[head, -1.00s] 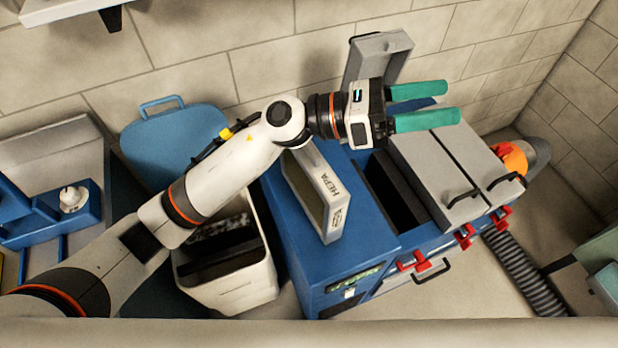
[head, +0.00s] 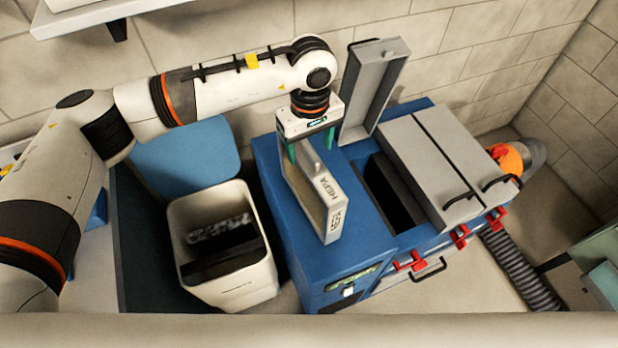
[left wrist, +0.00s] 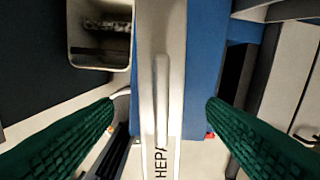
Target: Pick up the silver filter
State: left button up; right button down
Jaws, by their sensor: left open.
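The silver filter (head: 330,200), a pale frame marked HEPA, stands on edge on top of the blue machine (head: 285,230). My left gripper (head: 311,150) is over its far part, pointing down, with green fingers open. In the left wrist view the filter (left wrist: 162,60) runs between the two spread fingers, with a clear gap on each side. A raised strip shows along its upper edge there. The fingers do not appear to touch it. Part of the filter's far end is hidden by my gripper. My right gripper is not in view.
An open slot (head: 393,195) in the machine lies right of the filter, with a raised grey lid (head: 370,90) behind it. Two closed grey lids (head: 440,165) are further right. A white bin (head: 225,283) holding dark items stands left of the machine.

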aim_at(309, 162)
pick_arm(q)
jog(key=shift+f, duration=0.7)
jog(key=shift+f+p, duration=0.3)
jog(key=shift+p, duration=0.25)
notch_tip(309, 162, down, 4)
jog(key=shift+w+r+p, duration=0.15)
jog(key=shift+p, duration=0.95)
jog(key=shift+f, duration=0.5)
jog(key=shift+r, duration=0.1)
grip_shut()
